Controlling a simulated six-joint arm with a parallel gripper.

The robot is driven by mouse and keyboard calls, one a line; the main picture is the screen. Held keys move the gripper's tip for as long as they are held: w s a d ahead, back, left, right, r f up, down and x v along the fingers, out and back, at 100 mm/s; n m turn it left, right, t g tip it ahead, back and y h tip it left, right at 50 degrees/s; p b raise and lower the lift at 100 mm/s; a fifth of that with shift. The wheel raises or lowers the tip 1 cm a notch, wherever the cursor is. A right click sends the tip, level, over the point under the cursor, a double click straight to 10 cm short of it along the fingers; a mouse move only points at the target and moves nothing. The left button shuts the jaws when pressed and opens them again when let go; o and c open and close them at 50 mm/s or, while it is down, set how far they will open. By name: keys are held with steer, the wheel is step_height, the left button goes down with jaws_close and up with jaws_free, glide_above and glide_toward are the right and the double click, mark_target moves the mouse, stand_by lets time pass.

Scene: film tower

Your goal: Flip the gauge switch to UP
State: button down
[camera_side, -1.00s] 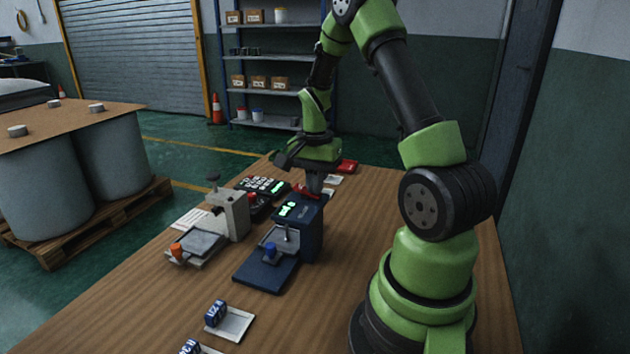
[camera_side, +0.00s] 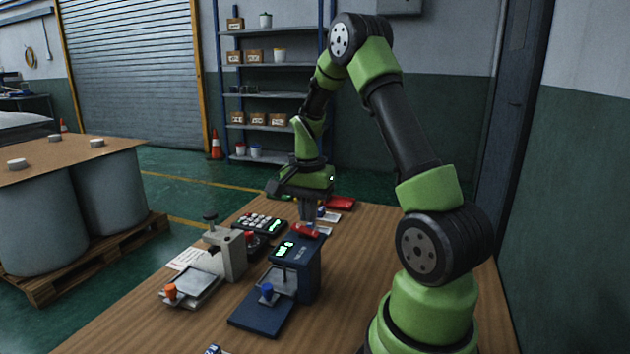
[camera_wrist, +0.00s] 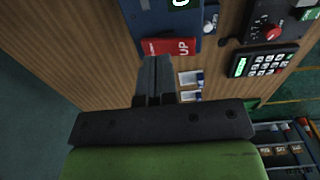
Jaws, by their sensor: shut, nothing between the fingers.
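The gauge is a blue stand (camera_side: 308,268) with a lit green display (camera_side: 285,248) and a blue-knobbed part over its base plate. Its red switch (camera_side: 305,230) sits at the top back edge. In the wrist view the red switch (camera_wrist: 168,46) shows the white letters "UP" beside the blue gauge body (camera_wrist: 150,18). My gripper (camera_side: 307,215) is pointing down just behind and above the switch, shut and empty. In the wrist view the closed fingertips (camera_wrist: 155,62) overlap the lower edge of the red switch; I cannot tell whether they touch it.
A grey stand (camera_side: 232,255) with an orange knob is left of the gauge. A keypad device (camera_side: 262,224) and a red-knobbed box (camera_wrist: 265,30) are close behind. Small trays (camera_wrist: 189,78) and a red item (camera_side: 341,203) lie beyond my gripper. The table's right part is clear.

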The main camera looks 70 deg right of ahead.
step_height(320, 180, up, 12)
steer(key=s, duration=0.2)
steer(key=shift+s, duration=0.25)
